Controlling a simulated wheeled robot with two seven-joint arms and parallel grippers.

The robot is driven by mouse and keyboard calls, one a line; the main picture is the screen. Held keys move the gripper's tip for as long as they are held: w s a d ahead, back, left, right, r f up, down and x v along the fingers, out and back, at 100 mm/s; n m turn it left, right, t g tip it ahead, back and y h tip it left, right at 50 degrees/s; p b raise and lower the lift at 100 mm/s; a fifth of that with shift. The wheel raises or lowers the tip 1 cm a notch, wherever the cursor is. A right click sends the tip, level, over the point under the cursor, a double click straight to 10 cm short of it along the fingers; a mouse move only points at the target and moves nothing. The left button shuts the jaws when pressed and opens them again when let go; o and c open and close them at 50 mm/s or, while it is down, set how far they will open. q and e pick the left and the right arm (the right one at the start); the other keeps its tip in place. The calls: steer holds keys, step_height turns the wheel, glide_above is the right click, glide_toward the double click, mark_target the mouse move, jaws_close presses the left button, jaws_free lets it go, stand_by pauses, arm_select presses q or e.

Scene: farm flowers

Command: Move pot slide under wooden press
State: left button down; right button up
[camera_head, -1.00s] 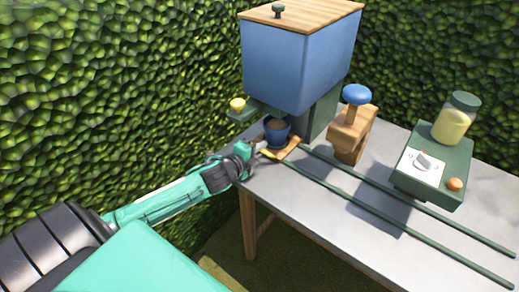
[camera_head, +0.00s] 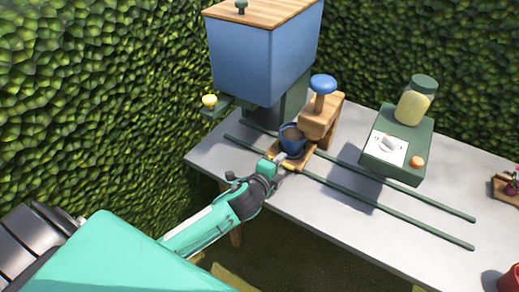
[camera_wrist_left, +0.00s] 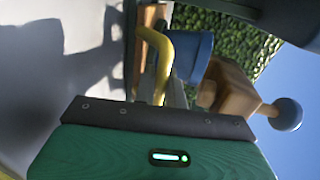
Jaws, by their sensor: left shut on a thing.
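The pot slide (camera_head: 307,156) is a small wooden tray on two dark green rails. It carries a blue pot (camera_head: 291,143) filled with dark soil. The wooden press (camera_head: 318,119), topped by a blue knob (camera_head: 323,84), stands close to the right of the pot. The pot looks just left of the press head; any overlap beneath it is hard to tell. My left gripper (camera_head: 281,160) is shut on the slide's yellow handle (camera_wrist_left: 160,60) at the front. The wrist view also shows the blue pot (camera_wrist_left: 193,52) and the press (camera_wrist_left: 229,90). My right gripper is not in view.
A large blue hopper (camera_head: 260,60) with a wooden lid stands behind at left, with a yellow knob (camera_head: 209,100) beside it. A green box (camera_head: 405,160) with a dial and jar is to the right. Rails (camera_head: 400,219) run clear rightward. A red pot (camera_head: 510,278) is at lower right.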

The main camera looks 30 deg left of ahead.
arm_select(q)
steer(key=d, duration=0.6)
steer(key=shift+s, duration=0.25)
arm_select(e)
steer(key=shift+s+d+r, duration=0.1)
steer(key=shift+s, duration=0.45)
arm_select(q)
steer(key=c, duration=1.5)
jaws_free()
steer(key=shift+c, duration=0.2)
